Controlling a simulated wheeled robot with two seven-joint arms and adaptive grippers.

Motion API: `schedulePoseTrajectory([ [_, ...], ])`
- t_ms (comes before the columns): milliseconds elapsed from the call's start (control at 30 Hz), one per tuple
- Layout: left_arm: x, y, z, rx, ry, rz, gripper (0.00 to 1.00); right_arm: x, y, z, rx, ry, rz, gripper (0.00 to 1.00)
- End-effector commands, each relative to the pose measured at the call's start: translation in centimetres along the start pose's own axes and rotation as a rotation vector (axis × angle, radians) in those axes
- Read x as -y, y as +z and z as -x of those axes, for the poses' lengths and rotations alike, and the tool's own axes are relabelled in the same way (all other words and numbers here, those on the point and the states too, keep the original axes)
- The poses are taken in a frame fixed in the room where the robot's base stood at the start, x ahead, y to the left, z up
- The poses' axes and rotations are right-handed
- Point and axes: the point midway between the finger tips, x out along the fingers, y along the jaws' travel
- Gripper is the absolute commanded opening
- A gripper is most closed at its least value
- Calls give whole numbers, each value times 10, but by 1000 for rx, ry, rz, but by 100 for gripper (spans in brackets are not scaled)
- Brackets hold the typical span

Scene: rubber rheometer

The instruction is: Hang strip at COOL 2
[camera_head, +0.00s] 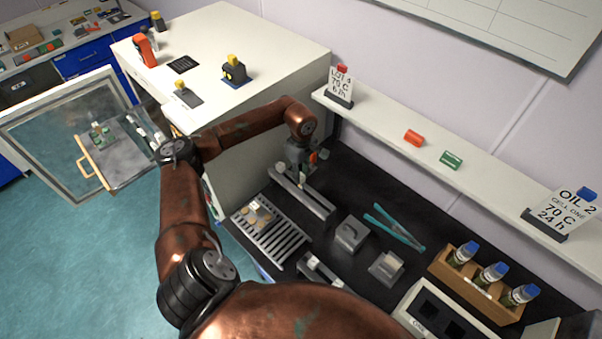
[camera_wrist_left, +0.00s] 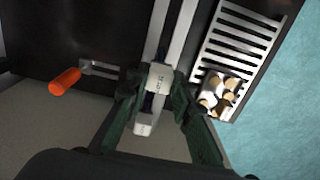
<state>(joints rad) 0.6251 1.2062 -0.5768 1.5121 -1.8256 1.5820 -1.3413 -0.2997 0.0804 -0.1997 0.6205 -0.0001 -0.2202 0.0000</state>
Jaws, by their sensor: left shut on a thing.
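My left gripper (camera_head: 301,172) reaches down over a long grey metal rail (camera_head: 318,205) on the black bench. In the left wrist view, the left gripper (camera_wrist_left: 158,82) is shut on a small pale piece with tiny dark print (camera_wrist_left: 160,77), which looks like the strip's tag or end. The piece is in line with the grey rail (camera_wrist_left: 181,45); I cannot tell whether it touches it. The rest of the strip is hidden or not distinguishable. No COOL 2 marking is legible. My right gripper is not in view.
A slotted rack (camera_head: 283,243) with several tan pieces stands left of the rail; it also shows in the wrist view (camera_wrist_left: 243,42). An orange-handled tool (camera_wrist_left: 65,82) lies left of the gripper. Blue tongs (camera_head: 395,227) and a wooden bottle holder (camera_head: 449,277) are to the right.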

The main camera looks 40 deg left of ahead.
Motion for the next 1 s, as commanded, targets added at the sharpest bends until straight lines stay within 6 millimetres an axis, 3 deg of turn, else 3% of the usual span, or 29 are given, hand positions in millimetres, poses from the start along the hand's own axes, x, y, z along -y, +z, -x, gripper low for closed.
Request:
schedulePoseTrajectory([
  [700, 0, 0, -35, 0, 0, 0, 0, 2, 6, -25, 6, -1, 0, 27],
  [733, 0, 0, -35, 0, 0, 0, 22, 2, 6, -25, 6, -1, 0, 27],
  [1000, 0, 0, -33, 0, 0, 0, 40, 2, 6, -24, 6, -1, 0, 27],
])
